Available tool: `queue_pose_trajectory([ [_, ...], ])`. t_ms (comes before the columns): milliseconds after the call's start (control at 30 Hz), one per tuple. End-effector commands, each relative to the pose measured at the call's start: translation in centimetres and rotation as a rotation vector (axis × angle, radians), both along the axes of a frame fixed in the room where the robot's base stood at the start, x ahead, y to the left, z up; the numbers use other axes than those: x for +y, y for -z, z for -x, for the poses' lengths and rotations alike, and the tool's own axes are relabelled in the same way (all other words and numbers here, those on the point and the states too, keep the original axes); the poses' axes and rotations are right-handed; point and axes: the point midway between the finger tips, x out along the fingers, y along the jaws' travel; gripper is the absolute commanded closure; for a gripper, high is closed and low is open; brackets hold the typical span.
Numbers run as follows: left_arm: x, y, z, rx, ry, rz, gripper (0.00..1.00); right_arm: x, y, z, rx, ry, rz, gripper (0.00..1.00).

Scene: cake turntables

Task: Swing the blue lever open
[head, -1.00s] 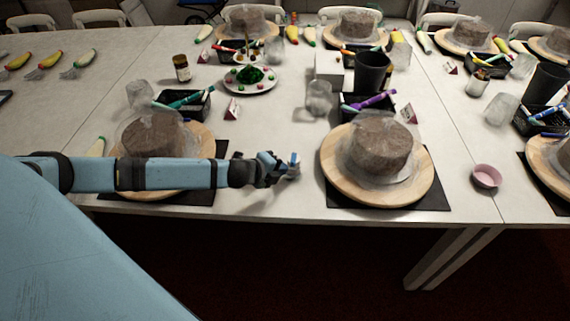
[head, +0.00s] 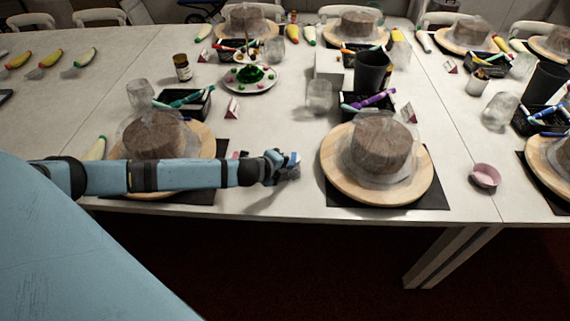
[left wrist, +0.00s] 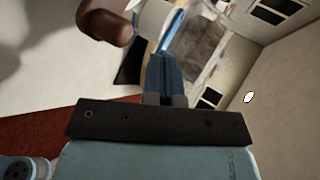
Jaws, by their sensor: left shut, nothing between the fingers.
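A small white object with a blue lever (head: 292,158) on top stands near the table's front edge, between two turntables. In the left wrist view the bright blue lever (left wrist: 172,28) shows as a narrow bar beside a white body (left wrist: 152,20) with a brown rounded part (left wrist: 105,22). My left gripper (head: 282,160) is just left of the lever in the head view. In the left wrist view its blue fingers (left wrist: 161,58) are shut and empty, with their tips close to the lever; I cannot tell whether they touch it. My right gripper is not in view.
A wooden turntable (head: 335,178) with a wrapped brown cake (head: 381,146) stands right of the lever. Another turntable (head: 202,142) with a cake (head: 155,135) is partly behind my left arm. A pink bowl (head: 485,176) stands farther right.

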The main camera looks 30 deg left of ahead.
Motion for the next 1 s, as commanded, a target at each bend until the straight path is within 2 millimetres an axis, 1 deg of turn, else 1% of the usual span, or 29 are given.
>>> queue_pose_trajectory([
  [367, -0.6, 0.0, -0.1, 0.001, -0.064, 0.003, 1.0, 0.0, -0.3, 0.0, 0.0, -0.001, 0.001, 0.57],
  [567, -1.2, -0.1, -0.3, 0.001, -0.14, 0.005, 1.0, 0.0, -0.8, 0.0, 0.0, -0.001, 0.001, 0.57],
  [767, -2.3, -0.1, -0.7, 0.002, -0.286, 0.008, 1.0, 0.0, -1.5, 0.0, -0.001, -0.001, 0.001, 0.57],
  [1000, -3.6, -0.1, -1.7, 0.002, -0.517, 0.009, 1.0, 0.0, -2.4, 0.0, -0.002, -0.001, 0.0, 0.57],
])
